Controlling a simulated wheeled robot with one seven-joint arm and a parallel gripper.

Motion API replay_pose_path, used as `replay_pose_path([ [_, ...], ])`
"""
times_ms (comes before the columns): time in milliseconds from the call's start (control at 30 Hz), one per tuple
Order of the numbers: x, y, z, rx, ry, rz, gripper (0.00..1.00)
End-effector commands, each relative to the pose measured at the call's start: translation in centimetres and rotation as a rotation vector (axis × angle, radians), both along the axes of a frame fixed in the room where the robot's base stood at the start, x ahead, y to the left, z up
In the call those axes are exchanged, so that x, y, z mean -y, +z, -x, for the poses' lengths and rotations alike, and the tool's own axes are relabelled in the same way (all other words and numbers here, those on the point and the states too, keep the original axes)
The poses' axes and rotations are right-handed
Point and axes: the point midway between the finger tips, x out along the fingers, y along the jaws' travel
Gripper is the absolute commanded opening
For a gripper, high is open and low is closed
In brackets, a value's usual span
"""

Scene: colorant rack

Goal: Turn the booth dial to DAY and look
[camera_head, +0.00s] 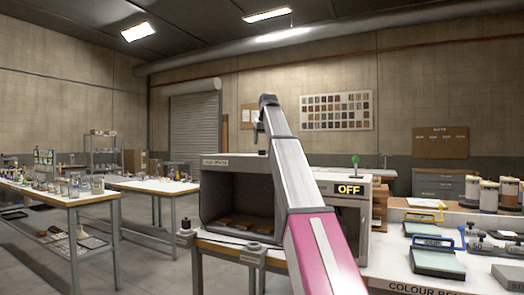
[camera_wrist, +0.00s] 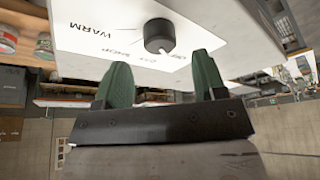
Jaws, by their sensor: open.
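The light booth (camera_head: 228,162) is a grey box with a dark open front, standing on a table in the head view. A sign (camera_head: 349,189) on its right part reads OFF. In the wrist view the black round dial (camera_wrist: 159,36) sits on a white label plate (camera_wrist: 105,38), with WARM readable and other words small and upside down. A pale pointer mark on the dial faces the label that looks like OFF. My gripper (camera_wrist: 162,72) is open, its two green fingers either side of the dial's line but apart from it, and empty. In the head view my arm hides part of the booth.
Flat brownish pieces (camera_head: 240,222) lie inside the booth. At right, a bench (camera_head: 400,268) carries framed pads (camera_head: 434,258) and several jars (camera_head: 489,195). A cluttered table (camera_head: 62,200) stands at left, with open floor between it and the booth.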

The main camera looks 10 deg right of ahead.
Motion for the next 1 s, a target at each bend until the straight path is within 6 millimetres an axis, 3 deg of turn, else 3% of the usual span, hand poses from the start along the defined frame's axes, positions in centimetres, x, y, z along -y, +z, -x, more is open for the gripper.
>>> replay_pose_path([
  [100,-0.1,-1.9,-0.7,-0.001,0.000,0.000,0.64],
  [300,-0.2,-3.7,-1.5,-0.001,0.000,0.000,0.64],
  [667,-0.3,-4.0,-1.7,0.000,0.000,0.000,0.64],
  [733,-0.3,-4.0,-1.7,0.000,0.000,0.000,0.48],
  [833,-0.3,-4.0,-1.7,0.000,0.000,0.000,0.16],
  [1000,-0.3,-4.0,-1.7,0.000,-0.002,0.000,0.16],
])
